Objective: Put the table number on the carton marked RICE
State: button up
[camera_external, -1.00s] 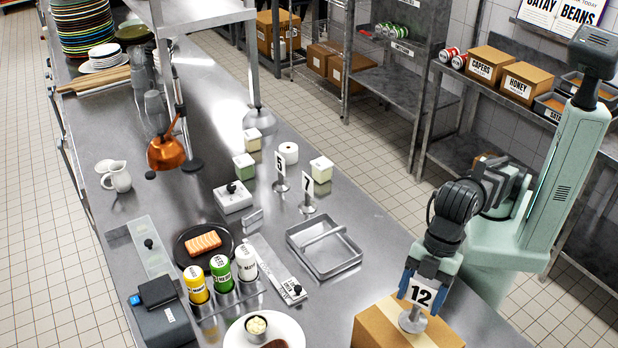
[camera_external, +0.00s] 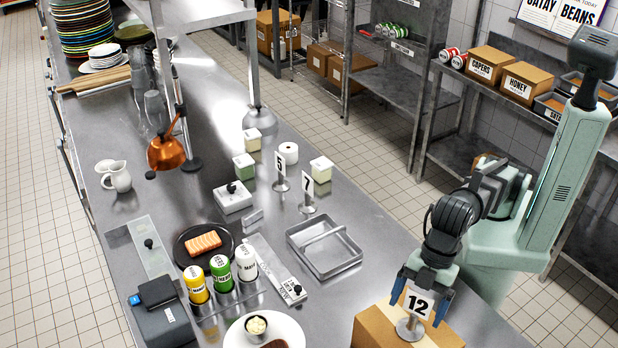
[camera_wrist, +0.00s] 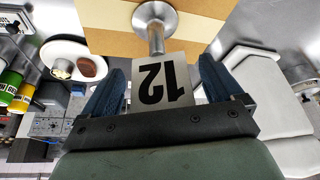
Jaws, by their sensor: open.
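The table number 12 (camera_external: 419,305) is a white card on a round metal base. It stands upright on top of a brown cardboard carton (camera_external: 374,327) at the bottom right. No RICE marking shows on the carton's visible faces. My gripper (camera_external: 422,301) is open, with its blue fingers apart on either side of the card. In the wrist view the card (camera_wrist: 162,82) appears upside down between the two fingers (camera_wrist: 165,88), with gaps at both sides. Its base sits on the carton top (camera_wrist: 100,15).
Table numbers 5 (camera_external: 281,172) and 7 (camera_external: 308,193) stand on the steel counter. A metal tray (camera_external: 352,262) lies left of my gripper. A white plate (camera_external: 290,328) with food is left of the carton. Cartons marked CAPERS (camera_external: 487,66) and HONEY (camera_external: 526,83) are on the back shelf.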

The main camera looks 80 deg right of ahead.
jog(key=v, duration=1.2)
